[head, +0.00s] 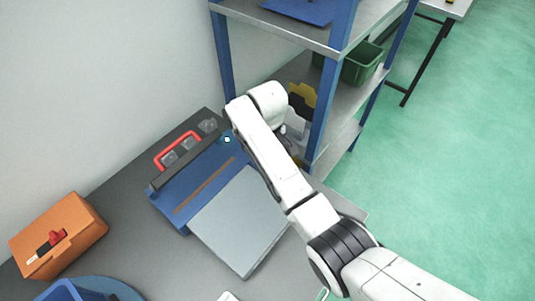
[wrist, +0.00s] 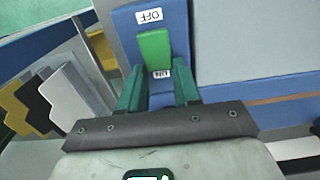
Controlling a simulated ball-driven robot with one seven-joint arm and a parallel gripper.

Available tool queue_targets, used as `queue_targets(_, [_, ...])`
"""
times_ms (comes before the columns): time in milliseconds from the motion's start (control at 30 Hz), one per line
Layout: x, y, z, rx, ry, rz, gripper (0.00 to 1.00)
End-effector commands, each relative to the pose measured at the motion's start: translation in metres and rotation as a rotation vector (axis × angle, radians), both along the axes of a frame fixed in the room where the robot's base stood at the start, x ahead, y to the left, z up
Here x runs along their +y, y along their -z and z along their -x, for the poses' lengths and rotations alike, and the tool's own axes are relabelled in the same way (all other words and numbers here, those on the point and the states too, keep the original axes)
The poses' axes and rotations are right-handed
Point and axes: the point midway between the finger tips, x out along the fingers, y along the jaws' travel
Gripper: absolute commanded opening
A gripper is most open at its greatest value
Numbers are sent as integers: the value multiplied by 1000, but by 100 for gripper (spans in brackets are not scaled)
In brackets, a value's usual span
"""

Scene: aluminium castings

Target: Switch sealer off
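The sealer (head: 182,188) is a blue machine with a red handle and a grey plate in front, on the dark bench by the wall. In the wrist view its green rocker switch (wrist: 154,48) sits on a blue panel. An upside-down OFF label (wrist: 149,16) is above it in the picture and a second small label (wrist: 161,74) is below, too small to read surely. Which way the rocker is tipped I cannot tell. My gripper (wrist: 158,84) is open and empty, its green fingers apart below the rocker. In the head view my arm hides the gripper.
A blue-post shelf (head: 318,125) stands close behind and right of my arm, with a green bin (head: 362,63) on it. An orange box (head: 58,236) with a red switch and a blue bin (head: 66,291) are at the left. Yellow, black and white holders (wrist: 45,100) are near the fingers.

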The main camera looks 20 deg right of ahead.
Motion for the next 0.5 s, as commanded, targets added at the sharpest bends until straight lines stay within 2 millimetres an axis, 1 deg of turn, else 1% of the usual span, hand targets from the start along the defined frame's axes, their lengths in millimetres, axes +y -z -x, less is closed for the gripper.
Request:
queue_targets(33, [0,0,0,0,0,0,27])
queue_targets(300, [0,0,0,0,0,0,1])
queue_targets(500, [-1,0,1,-30,0,-24,1])
